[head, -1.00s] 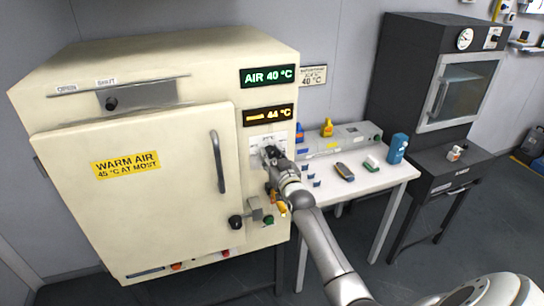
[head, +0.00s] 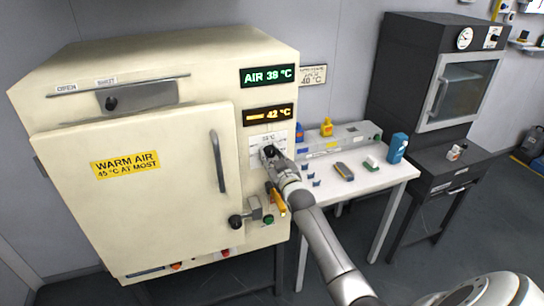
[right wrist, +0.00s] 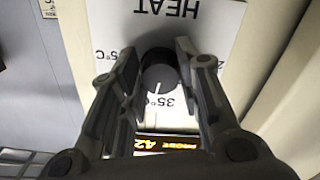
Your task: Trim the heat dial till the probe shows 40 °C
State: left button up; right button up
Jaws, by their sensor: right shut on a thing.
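The dark round heat dial (right wrist: 158,70) sits on a white plate marked HEAT (right wrist: 205,40) on the cream oven's front. My right gripper (right wrist: 157,62) is shut on the dial, one finger at each side; it also shows in the head view (head: 271,154). The dial's white mark points toward the 35 °C label in the right wrist view. The amber probe display (head: 268,116) reads 42 °C in the head view. The green air display (head: 267,76) above it reads about 39 °C; its last digit is blurred. My left gripper is out of view.
The oven door (head: 140,185) is closed and carries a yellow label (head: 125,165), warm air 45 °C at most. A black knob (head: 236,221) and a yellow lever (head: 277,200) sit below the dial. A white table (head: 375,180) with small items stands at the right.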

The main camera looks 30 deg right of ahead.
jog(key=o, duration=1)
jog(key=v, duration=1.2)
